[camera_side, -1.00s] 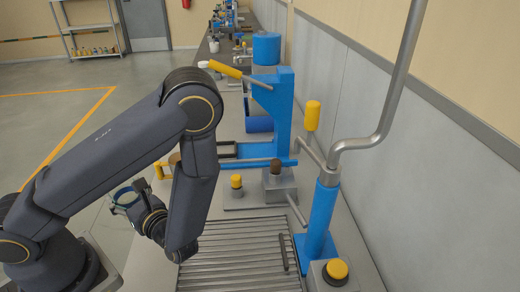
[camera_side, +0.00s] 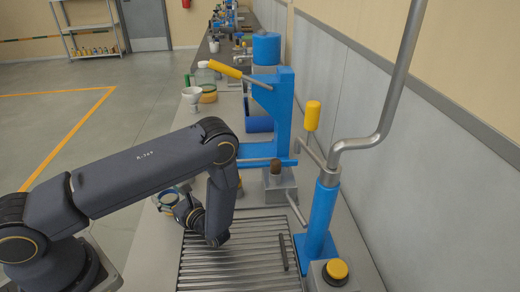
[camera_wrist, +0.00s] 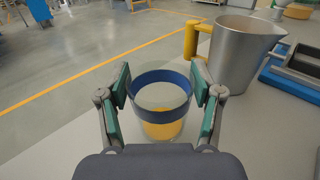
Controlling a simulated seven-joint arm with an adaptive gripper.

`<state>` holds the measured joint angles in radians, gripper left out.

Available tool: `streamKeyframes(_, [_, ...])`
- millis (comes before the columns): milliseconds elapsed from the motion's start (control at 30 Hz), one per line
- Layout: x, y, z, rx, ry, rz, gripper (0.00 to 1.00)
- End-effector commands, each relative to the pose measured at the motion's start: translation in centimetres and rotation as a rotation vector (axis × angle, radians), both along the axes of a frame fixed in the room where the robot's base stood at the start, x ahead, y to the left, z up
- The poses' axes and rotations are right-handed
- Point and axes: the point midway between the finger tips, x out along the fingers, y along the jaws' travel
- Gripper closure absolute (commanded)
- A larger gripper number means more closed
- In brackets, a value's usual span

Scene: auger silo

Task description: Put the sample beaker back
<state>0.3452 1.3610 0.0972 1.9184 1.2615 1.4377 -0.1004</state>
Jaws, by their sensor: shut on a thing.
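The sample beaker (camera_wrist: 161,96) is a clear glass cup with a wide blue band and yellow material in its lower part. In the wrist view it stands upright between the teal pads of my gripper (camera_wrist: 160,84), which is shut on its sides. In the side view the beaker (camera_side: 165,199) shows at the left of my gripper (camera_side: 176,203), over the left edge area of the grey bench. My arm partly covers the gripper there. I cannot tell whether the beaker's base touches the bench.
A metal jug (camera_wrist: 238,55) with a yellow handle stands close right of the beaker in the wrist view. A slatted grate (camera_side: 245,258), a blue post (camera_side: 321,215) and a blue frame (camera_side: 283,115) occupy the bench.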

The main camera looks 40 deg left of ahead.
Motion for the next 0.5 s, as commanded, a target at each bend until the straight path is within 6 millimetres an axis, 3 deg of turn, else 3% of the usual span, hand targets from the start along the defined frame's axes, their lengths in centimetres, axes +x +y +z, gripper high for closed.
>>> streamKeyframes(333, [-0.02, -0.01, -0.31, 0.001, 0.000, 0.000, 0.74])
streamKeyframes(367, [-0.02, -0.02, -0.27, 0.001, 0.000, 0.000, 0.31])
streamKeyframes(500, [-0.02, -0.02, -0.25, 0.000, 0.000, 0.000, 0.17])
